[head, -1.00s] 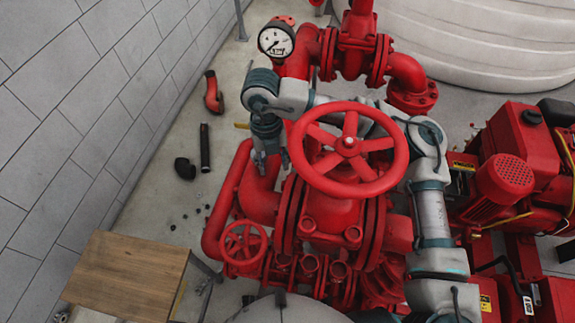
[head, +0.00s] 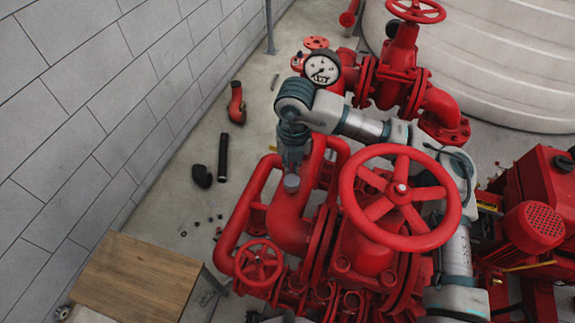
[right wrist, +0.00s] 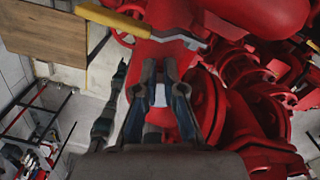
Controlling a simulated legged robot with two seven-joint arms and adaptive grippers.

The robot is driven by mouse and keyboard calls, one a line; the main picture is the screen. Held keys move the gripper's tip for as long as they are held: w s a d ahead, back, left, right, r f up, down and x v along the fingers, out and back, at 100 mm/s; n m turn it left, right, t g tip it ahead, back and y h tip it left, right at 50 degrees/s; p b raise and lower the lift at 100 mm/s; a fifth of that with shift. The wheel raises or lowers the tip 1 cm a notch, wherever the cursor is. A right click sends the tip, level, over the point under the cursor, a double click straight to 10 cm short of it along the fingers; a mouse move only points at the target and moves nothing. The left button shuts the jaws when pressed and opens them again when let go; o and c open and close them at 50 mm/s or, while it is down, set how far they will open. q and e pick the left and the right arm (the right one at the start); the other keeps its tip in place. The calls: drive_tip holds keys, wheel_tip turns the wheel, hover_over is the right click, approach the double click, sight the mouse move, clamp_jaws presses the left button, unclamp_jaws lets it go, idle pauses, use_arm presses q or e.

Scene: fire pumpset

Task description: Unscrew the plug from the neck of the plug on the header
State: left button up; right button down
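The plug (head: 291,183) is a small grey cap on top of a red upright pipe of the header (head: 294,212), in the head view. My right gripper (head: 292,166) points down just above it, its fingers close to the cap; I cannot tell whether they touch it. In the right wrist view my right gripper (right wrist: 160,68) has its two fingers apart, with a pale patch showing between them that I cannot identify for sure. The fingers hide much of what lies behind them. My left gripper is not seen in the head view.
A pressure gauge (head: 322,69) stands behind. A small handwheel (head: 258,263) is in front. A yellow-handled lever (right wrist: 115,20) lies near the fingers. Loose pipes (head: 223,157) lie on the floor.

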drive_tip(key=shift+s+d+f, duration=0.15)
drive_tip(key=shift+d+f, duration=0.15)
drive_tip(key=shift+d, duration=0.05)
drive_tip(key=shift+s+a+n, duration=0.1)
drive_tip(key=shift+a+n, duration=0.1)
drive_tip(key=shift+n, duration=0.3)
drive_tip(key=n, duration=0.3)
drive_tip(key=shift+a+n, duration=0.35)
drive_tip(key=shift+n, duration=0.05)
drive_tip(key=n, duration=0.4)
drive_tip(key=shift+n, duration=0.3)
drive_tip(key=shift+d+f, duration=0.1)
